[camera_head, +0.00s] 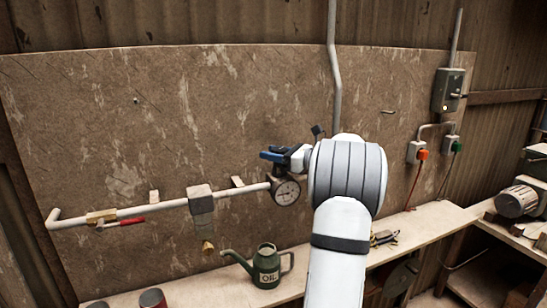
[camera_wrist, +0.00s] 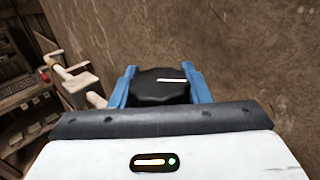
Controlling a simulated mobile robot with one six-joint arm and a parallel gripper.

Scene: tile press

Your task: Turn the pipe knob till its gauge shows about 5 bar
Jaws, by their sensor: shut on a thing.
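The black knob (camera_wrist: 160,92), with a white mark line on its face, sits between the two blue fingers in the wrist view. My gripper (camera_head: 272,155) is shut on it, one finger on each side; the fingers also show in the wrist view (camera_wrist: 160,74). In the head view the knob is mostly hidden by the gripper. The round white-faced gauge (camera_head: 287,192) is at the right end of the white pipe (camera_head: 152,208), just below my gripper. Its dial is too small for me to read the pressure.
A red-handled valve (camera_head: 130,221) and a brass tap (camera_head: 207,247) are on the pipe to the left. A grey switch box (camera_head: 448,90) is on the wall at right.

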